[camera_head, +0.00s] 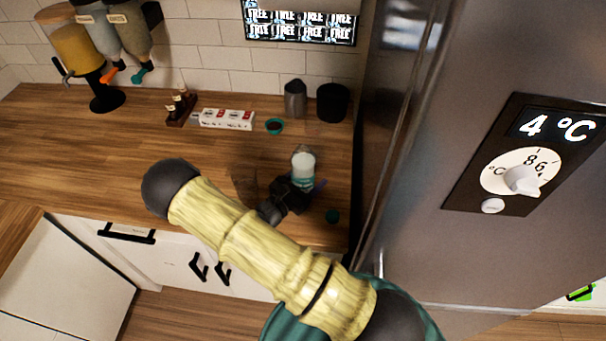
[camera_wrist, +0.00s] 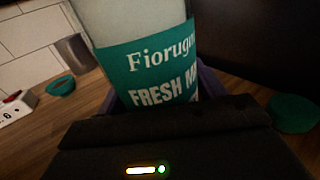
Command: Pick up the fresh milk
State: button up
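The fresh milk is a pale bottle (camera_head: 303,163) with a teal label, upright on the wooden counter near the fridge. It fills the middle of the wrist view (camera_wrist: 145,65), where the label reads "FRESH M". My gripper (camera_head: 302,185) is low at the bottle's near side. Its purple fingers reach along both sides of the bottle, as the wrist view also shows (camera_wrist: 160,100). The fingers look close to the bottle, but I cannot tell whether they press on it. The bottle's base is hidden behind my gripper.
The steel fridge (camera_head: 480,60) stands close on the right. A teal round item (camera_head: 333,216) lies right of my gripper. A teal bowl (camera_head: 274,126), a metal pitcher (camera_head: 295,99) and a black container (camera_head: 333,102) stand behind. Dispensers (camera_head: 98,45) are far left; the left counter is clear.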

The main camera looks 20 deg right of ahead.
aim_at(308, 154)
jog(key=c, duration=0.9)
jog(key=shift+r, duration=0.1)
jog(key=shift+r+p, duration=4)
jog(key=shift+r, duration=0.85)
